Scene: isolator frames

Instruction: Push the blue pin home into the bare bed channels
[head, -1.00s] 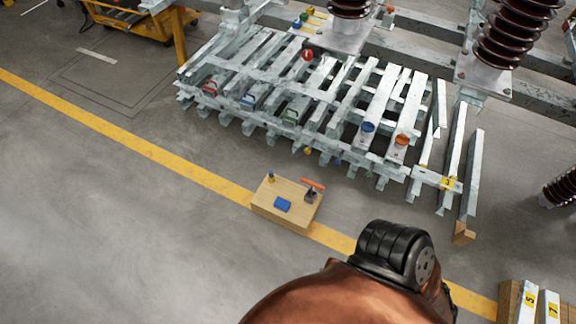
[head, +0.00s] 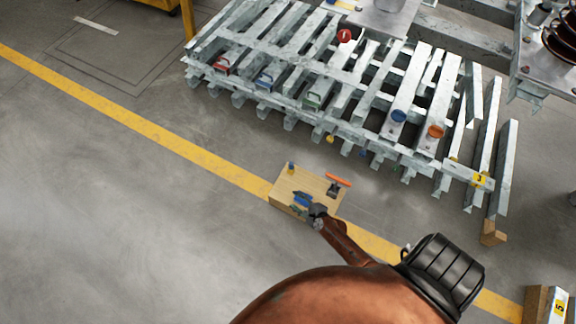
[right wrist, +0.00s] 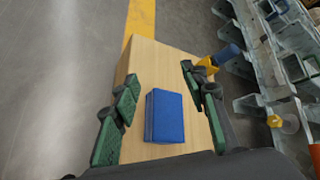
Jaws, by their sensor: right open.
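My right gripper (head: 308,208) is over the wooden block (head: 326,184). In the right wrist view its two green-padded fingers (right wrist: 160,100) are open, either side of a blue rectangular block (right wrist: 165,116); I cannot tell whether they touch it. The blue block also shows partly hidden in the head view (head: 301,199). A yellow piece with a blue top (right wrist: 230,55) stands past the right finger, at the wooden block's back left corner in the head view (head: 291,168). The galvanised slatted bed (head: 300,60) carries a blue round cap (head: 398,116). I cannot tell which blue thing is the pin.
The bed also carries red (head: 222,65) and green (head: 312,100) handles and an orange cap (head: 436,131). Yellow (head: 330,139) and blue (head: 365,152) pieces show at its front edge. Floor left is clear.

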